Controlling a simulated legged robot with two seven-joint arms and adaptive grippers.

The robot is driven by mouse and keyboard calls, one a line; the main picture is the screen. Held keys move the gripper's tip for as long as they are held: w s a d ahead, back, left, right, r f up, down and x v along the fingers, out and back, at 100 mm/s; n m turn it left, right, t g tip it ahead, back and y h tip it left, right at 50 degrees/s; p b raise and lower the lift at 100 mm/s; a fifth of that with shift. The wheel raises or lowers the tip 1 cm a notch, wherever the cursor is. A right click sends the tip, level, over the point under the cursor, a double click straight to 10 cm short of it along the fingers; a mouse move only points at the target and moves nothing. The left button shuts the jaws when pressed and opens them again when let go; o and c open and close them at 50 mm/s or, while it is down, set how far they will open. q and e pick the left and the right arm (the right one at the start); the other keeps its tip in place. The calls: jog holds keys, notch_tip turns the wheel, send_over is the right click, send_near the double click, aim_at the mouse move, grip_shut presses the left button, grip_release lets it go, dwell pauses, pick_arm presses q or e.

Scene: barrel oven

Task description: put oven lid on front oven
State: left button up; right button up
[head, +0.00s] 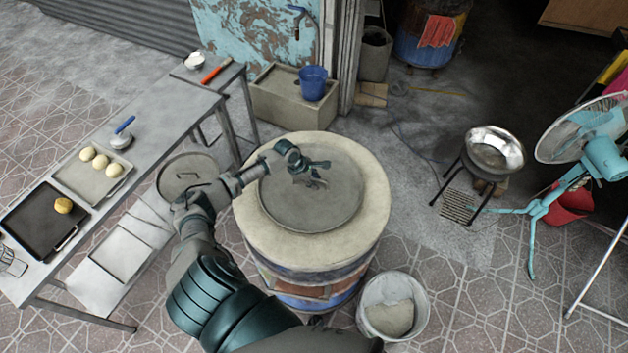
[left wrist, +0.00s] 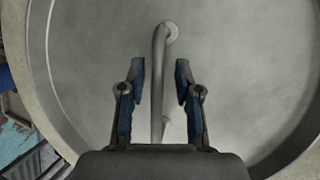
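The barrel oven (head: 365,215) stands in the middle of the head view, with a broad pale rim. A round grey lid (head: 325,210) lies over its mouth, inside the rim. My left gripper (head: 316,178) is above this lid, pointing down. In the left wrist view the lid (left wrist: 240,60) fills most of the picture. Its bar handle (left wrist: 159,75) runs between the two fingers of my left gripper (left wrist: 158,75), which are apart with gaps on both sides. A second round lid with a handle (head: 183,170) is beside the table, partly hidden by my left arm. My right gripper is not in view.
A metal table (head: 150,165) with trays of dough stands at left. A bucket (head: 415,325) stands close to the oven's lower right. A wok on a stand (head: 495,150) and a blue fan (head: 600,155) are at right. Tiled floor between them is mostly clear.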

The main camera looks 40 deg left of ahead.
pick_arm(q)
jog(key=shift+d+r, duration=0.15)
jog(key=shift+d, duration=0.1)
jog(key=shift+r, duration=0.25)
jog(key=v, duration=1.1)
jog(key=shift+a+r, duration=0.15)
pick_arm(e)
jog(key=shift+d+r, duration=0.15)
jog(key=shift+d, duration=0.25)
pick_arm(q)
jog(key=shift+s+a, duration=0.1)
jog(key=shift+s, duration=0.05)
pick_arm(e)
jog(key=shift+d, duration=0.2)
pick_arm(q)
jog(key=shift+s, duration=0.1)
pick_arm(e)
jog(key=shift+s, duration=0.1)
